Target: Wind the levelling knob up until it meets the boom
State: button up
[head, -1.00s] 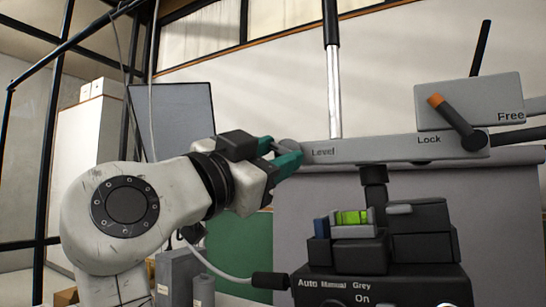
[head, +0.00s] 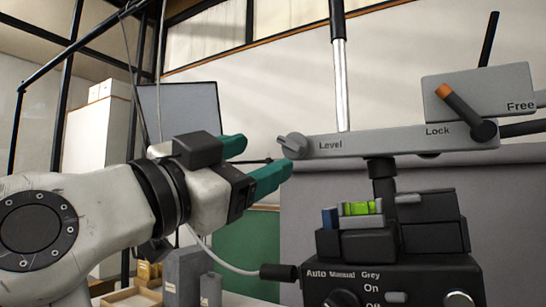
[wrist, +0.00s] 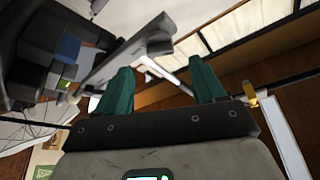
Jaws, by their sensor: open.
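The levelling knob (head: 292,145) is a small grey winged knob at the left end of the grey boom (head: 395,142), beside the word "Level". In the head view it sits close against the boom's end; I cannot tell whether a gap remains. My gripper (head: 268,157) is open, with its teal fingers apart and empty, just left of the knob. The lower fingertip shows close below the knob; I cannot tell whether it touches. In the wrist view the open fingers (wrist: 160,68) point toward the boom (wrist: 130,55), whose end shows between and beyond them.
A lever with an orange tip (head: 461,107) is on the boom near "Lock" and "Free". Below stands a black control box (head: 390,280) with a green spirit level (head: 360,208). A cable (head: 220,260) hangs left of the box. A dark monitor (head: 180,110) stands behind my arm.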

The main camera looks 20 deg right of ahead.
jog(key=shift+v, duration=2.35)
